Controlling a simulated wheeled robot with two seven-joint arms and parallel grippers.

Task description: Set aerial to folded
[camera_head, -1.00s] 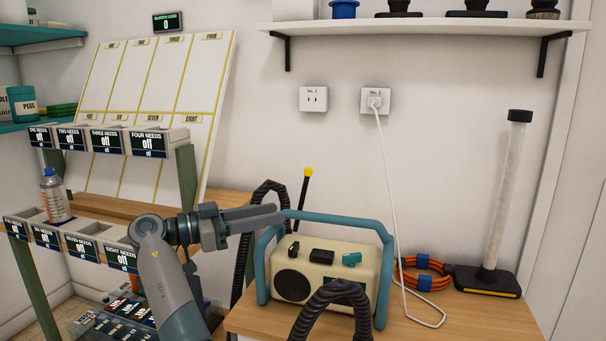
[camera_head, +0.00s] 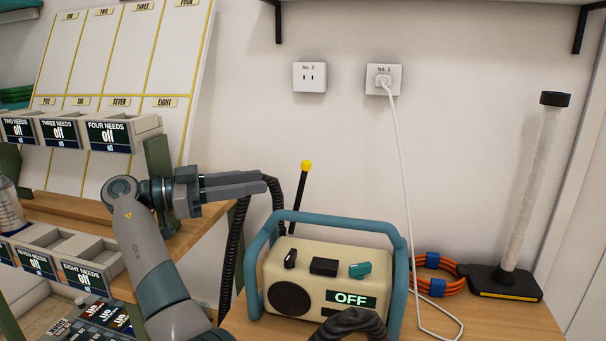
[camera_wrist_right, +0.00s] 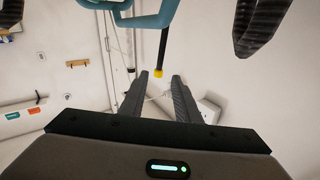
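The aerial (camera_head: 302,195) is a thin black rod with a yellow tip. It stands up behind the cream radio (camera_head: 325,265), leaning slightly right; its base is hidden. The radio has a teal frame and a display reading OFF. My right gripper (camera_head: 262,183) is left of the aerial at about mid-height, fingers pointing right, and looks apart from it. In the right wrist view the aerial (camera_wrist_right: 163,48) appears beyond the parted, empty fingertips (camera_wrist_right: 160,78), yellow tip toward them. My left gripper is not in view.
Black ribbed hoses (camera_head: 232,245) run behind the gripper and in front of the radio. A white cord (camera_head: 403,190) hangs from the wall socket. Orange coiled cable (camera_head: 452,284) and a black-based upright tube (camera_head: 520,190) stand right. Rack bins (camera_head: 125,130) are at left.

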